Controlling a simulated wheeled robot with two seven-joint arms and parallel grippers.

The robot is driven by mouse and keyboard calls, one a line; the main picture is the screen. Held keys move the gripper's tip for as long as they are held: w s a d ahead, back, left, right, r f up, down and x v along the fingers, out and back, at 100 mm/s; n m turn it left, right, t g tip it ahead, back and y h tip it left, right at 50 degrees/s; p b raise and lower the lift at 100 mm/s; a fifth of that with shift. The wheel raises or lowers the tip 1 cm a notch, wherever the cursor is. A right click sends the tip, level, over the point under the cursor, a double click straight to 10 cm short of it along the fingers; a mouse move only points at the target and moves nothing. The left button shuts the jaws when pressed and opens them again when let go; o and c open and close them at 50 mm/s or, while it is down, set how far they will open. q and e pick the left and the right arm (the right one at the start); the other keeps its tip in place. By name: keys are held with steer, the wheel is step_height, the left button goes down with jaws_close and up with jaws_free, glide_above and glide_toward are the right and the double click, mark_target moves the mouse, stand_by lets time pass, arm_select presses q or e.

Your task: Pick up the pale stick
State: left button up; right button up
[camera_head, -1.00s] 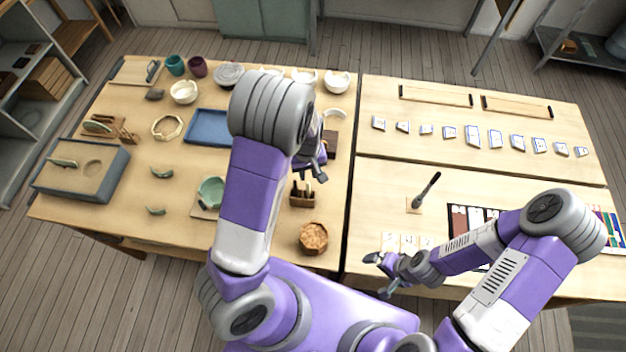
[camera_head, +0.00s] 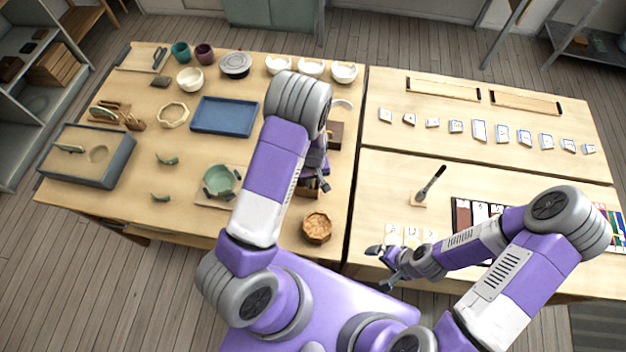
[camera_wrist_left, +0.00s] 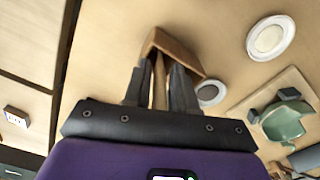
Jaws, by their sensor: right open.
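The pale stick (camera_wrist_left: 160,82) shows in the left wrist view, standing in a small brown wooden holder (camera_wrist_left: 176,50). My left gripper (camera_wrist_left: 156,84) is at the holder, its dark fingers spread on either side of the stick; no firm contact shows. In the head view my left gripper (camera_head: 323,183) hangs over the holder and hides most of it and the stick. My right gripper (camera_head: 382,267) is open and empty above the front left part of the right table, far from the stick.
A round bowl of brown crumbs (camera_head: 317,228) stands just in front of the holder. A green pot (camera_head: 222,181) on a board and a blue tray (camera_head: 224,117) are to the left. A brown block (camera_head: 335,134) stands behind. The right table holds a brush (camera_head: 430,185) and several tiles.

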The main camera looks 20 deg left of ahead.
arm_select(q)
jaws_close()
step_height(320, 180, up, 10)
steer(key=shift+r, duration=0.1)
stand_by(0.5)
